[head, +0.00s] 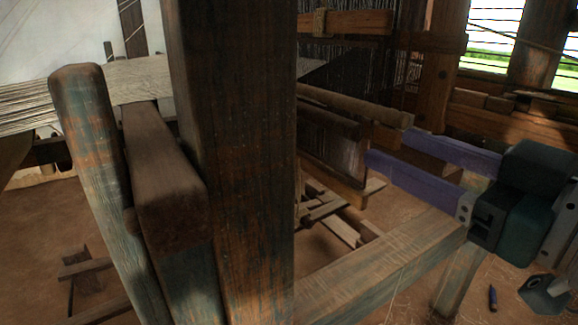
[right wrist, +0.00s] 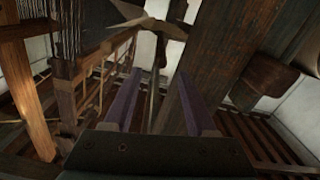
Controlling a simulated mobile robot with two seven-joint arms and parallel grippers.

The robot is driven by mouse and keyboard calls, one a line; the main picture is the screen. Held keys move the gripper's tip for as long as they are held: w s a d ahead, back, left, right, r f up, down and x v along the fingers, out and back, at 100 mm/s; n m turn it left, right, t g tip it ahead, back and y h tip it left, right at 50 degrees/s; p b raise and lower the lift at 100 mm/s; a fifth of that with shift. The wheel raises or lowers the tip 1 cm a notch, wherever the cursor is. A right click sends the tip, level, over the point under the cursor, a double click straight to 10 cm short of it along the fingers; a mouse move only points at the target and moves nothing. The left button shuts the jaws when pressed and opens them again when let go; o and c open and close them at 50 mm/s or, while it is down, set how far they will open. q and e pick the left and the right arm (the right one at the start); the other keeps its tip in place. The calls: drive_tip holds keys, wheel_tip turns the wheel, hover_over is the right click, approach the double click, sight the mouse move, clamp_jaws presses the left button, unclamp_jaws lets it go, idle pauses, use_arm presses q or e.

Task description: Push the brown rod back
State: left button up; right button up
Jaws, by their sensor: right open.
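The brown rod (head: 355,105) runs slantwise across the middle right of the head view, its near end just above and left of my upper fingertip. Its far end is hidden behind the thick dark post. My right gripper (head: 391,146) comes in from the right with two long purple fingers spread apart and nothing clearly held between them. Whether a finger touches the rod I cannot tell. In the right wrist view, the open right gripper (right wrist: 159,73) points into the loom frame; I cannot surely pick out the rod there. My left gripper is not in view.
A thick dark post (head: 238,160) blocks the middle of the head view. A pale wooden beam (head: 385,262) runs below my right gripper. A dark wooden panel (head: 335,155) stands left of the fingers. White warp threads (head: 140,80) stretch at the left.

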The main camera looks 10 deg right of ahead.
sight(357, 134)
drive_tip(key=x, duration=1)
clamp_jaws()
idle(0.4)
drive_tip(key=shift+a, duration=0.1)
idle(0.9)
